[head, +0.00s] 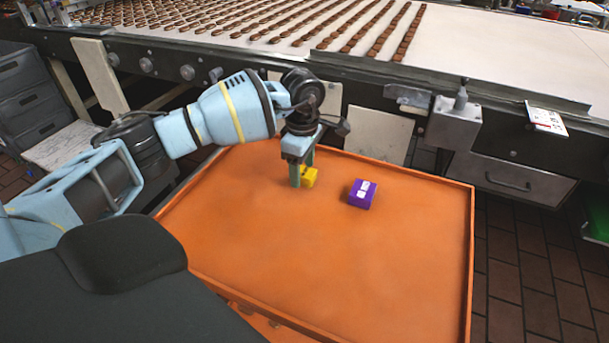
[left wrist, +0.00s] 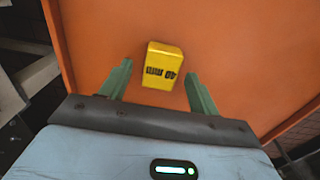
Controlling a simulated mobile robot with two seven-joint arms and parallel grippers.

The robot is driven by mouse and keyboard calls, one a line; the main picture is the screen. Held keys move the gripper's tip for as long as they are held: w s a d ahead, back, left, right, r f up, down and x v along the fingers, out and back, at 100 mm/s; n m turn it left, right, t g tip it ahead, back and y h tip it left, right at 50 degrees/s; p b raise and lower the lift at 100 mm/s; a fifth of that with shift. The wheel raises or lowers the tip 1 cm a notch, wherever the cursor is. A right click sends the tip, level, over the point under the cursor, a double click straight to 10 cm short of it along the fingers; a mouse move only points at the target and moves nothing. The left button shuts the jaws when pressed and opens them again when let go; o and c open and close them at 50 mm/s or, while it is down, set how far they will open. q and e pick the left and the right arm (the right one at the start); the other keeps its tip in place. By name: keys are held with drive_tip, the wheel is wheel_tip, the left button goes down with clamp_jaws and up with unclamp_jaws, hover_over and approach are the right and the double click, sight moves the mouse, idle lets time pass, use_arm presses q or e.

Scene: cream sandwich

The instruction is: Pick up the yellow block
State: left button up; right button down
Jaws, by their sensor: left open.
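The yellow block (head: 311,178) lies on the orange tray table (head: 260,245) near its back edge. My left gripper (head: 302,176) is down close to it, with one green finger partly in front of the block in the head view. In the left wrist view the yellow block (left wrist: 163,65), with dark markings on one face, sits ahead of and between the fingertips. The left gripper (left wrist: 158,72) is open, with a gap on each side of the block. My right gripper does not show.
A purple box (head: 362,194) with a white label lies to the right of the yellow block. A conveyor (head: 480,45) with rows of brown pieces runs behind the tray. The tray has a low raised rim, and its front and right areas are clear.

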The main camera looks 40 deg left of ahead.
sight(303, 170)
use_arm(q)
drive_tip(key=shift+c, duration=0.4)
drive_tip(key=c, duration=1)
drive_tip(key=shift+r, duration=0.2)
drive_tip(key=shift+r, duration=0.55)
wheel_tip(303, 170, up, 2)
drive_tip(key=shift+r, duration=0.1)
drive_tip(key=s+d, duration=0.1)
drive_tip(key=d, duration=0.4)
drive_tip(key=s+d+r+b, duration=0.1)
drive_tip(key=d, duration=0.4)
drive_tip(key=s+d, duration=0.1)
drive_tip(key=d, duration=0.4)
drive_tip(key=shift+s+d+r, duration=0.15)
drive_tip(key=shift+s+d, duration=0.05)
drive_tip(key=shift+d, duration=0.15)
